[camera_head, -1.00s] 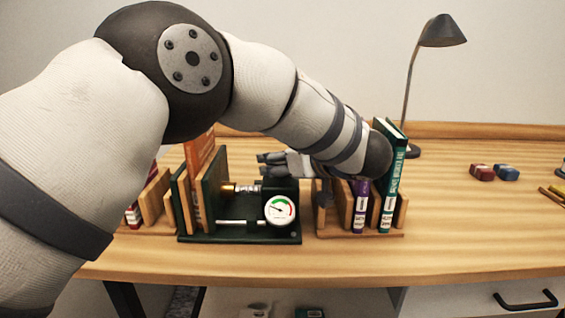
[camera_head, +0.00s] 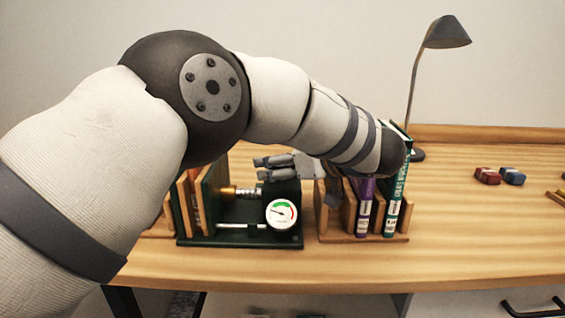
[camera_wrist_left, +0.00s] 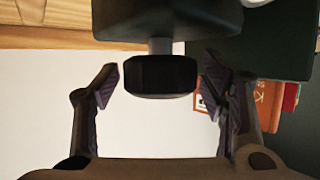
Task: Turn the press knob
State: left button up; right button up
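A dark green book press (camera_head: 240,242) stands on the wooden desk. It has a brass and silver screw (camera_head: 236,192), a steel rod and a round white gauge (camera_head: 281,213) with its needle pointing left. My left gripper (camera_head: 258,169) is above the press, its fingers pointing left. The left wrist view shows its open fingers (camera_wrist_left: 160,88) apart on both sides of a black knob (camera_wrist_left: 160,76) on a short shaft. A gap shows on each side, and I see no contact. I cannot make out the knob in the head view. My right gripper is not in view.
Purple (camera_head: 365,207) and green (camera_head: 396,203) books stand in a wooden rack (camera_head: 338,231) right of the press, under my left wrist. A grey lamp (camera_head: 445,34) stands behind. Small red and blue blocks lie farther right. The desk's front right is clear.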

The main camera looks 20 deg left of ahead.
pick_arm(q)
jog(key=v, duration=1.2)
jog(key=shift+s, duration=0.1)
